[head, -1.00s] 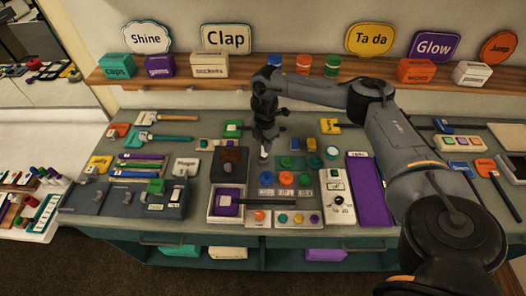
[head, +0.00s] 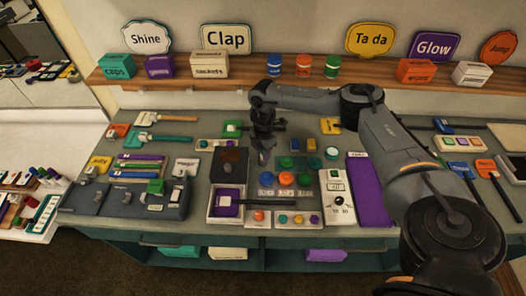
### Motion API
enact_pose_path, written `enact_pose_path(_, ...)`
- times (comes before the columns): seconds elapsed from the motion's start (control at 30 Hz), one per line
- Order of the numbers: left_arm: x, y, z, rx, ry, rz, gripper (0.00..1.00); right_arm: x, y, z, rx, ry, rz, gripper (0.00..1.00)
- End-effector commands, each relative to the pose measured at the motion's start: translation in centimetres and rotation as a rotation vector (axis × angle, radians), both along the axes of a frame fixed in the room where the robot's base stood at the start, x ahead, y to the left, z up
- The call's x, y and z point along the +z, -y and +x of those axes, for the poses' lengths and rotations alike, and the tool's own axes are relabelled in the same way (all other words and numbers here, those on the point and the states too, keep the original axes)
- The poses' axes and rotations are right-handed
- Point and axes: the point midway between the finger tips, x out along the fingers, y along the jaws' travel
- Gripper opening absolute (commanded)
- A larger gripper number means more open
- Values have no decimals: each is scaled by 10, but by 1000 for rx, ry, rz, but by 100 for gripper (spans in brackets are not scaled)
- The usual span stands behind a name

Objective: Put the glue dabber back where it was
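My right gripper (head: 263,156) points down over the middle of the bench, between a dark box with a brown patch (head: 229,165) and the coloured round pieces. Its fingers are small and dark, and I cannot tell whether they are open or shut, or whether a dabber is between them. I cannot pick out the glue dabber for certain. A purple block with a dark handle (head: 229,202) lies in a white tray (head: 212,217) in front of the dark box. My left gripper is not in view.
Several round pieces (head: 286,179) and a white dial box (head: 337,202) stand right of the gripper, then a purple mat (head: 369,191). A grey rack (head: 128,197) is at left. A wooden shelf (head: 200,84) with boxes and jars runs behind.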

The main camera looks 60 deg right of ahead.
Motion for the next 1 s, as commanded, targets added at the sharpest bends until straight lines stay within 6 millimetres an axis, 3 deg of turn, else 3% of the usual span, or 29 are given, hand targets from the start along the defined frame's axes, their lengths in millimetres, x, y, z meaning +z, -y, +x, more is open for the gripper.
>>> enact_pose_path(0.03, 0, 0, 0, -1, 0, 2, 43, 0, 0, 0, 0, 0, 0, 39)
enact_pose_path(0.13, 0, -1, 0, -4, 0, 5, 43, 1, 0, 0, 0, 1, 0, 52)
enact_pose_path(0.57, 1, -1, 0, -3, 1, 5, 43, 10, 0, 1, 0, 3, 1, 52)
enact_pose_path(0.9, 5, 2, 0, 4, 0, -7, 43, 66, 0, 1, 0, 5, 1, 52)
enact_pose_path(1.0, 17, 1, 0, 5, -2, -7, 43, 88, 0, 1, 0, 4, 0, 52)
